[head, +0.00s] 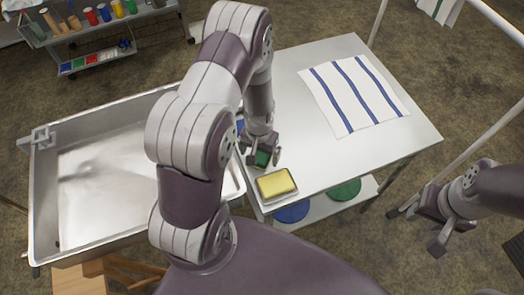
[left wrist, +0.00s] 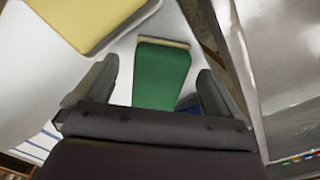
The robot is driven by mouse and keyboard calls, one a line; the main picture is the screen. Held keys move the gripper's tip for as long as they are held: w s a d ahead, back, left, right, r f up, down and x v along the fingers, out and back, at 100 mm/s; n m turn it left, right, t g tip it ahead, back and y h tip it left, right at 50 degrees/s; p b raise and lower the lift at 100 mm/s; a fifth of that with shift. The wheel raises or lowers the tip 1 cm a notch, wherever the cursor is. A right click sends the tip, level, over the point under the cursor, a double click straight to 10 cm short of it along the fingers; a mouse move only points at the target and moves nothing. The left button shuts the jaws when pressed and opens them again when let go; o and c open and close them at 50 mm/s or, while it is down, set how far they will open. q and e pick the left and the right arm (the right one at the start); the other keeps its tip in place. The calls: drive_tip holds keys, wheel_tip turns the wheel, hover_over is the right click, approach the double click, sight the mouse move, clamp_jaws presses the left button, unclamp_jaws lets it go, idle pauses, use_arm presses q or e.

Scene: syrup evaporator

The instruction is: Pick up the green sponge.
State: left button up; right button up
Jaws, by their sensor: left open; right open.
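The green sponge (head: 263,158) lies near the left edge of the metal table, mostly covered by my left gripper in the head view. In the left wrist view the green sponge (left wrist: 161,75) shows between the two fingers, with a pale strip at its far end. My left gripper (left wrist: 157,88) is open, with one finger on each side of the sponge; I cannot tell whether they touch it. In the head view my left gripper (head: 262,152) points down over it. My right gripper (head: 418,228) is open and empty, off to the right of the table.
A striped cloth (head: 353,93) lies at the back of the table (head: 318,150). A large metal pan (head: 50,215) stands to the left. Blue (head: 292,212) and green (head: 345,190) round things lie on the lower shelf.

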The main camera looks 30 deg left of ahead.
sight(263, 156)
use_arm(q)
drive_tip(key=shift+f, duration=0.85)
drive_tip(key=c, duration=1.2)
drive_tip(key=shift+r, duration=0.15)
drive_tip(key=r, duration=0.2)
drive_tip(key=d+r, duration=0.1)
drive_tip(key=r, duration=0.1)
drive_tip(key=shift+w+r+b, duration=0.1)
drive_tip(key=shift+r+b, duration=0.1)
drive_tip(key=shift+b, duration=0.1)
drive_tip(key=d+r+b, duration=0.1)
drive_tip(key=d+r, duration=0.5)
drive_tip(key=d, duration=0.4)
drive_tip(key=shift+d+r, duration=0.25)
drive_tip(key=shift+d, duration=0.1)
drive_tip(key=o, duration=0.5)
drive_tip(key=shift+w, duration=0.1)
drive_tip(key=shift+c, duration=0.2)
drive_tip(key=c, duration=0.3)
drive_tip(key=shift+f, duration=0.1)
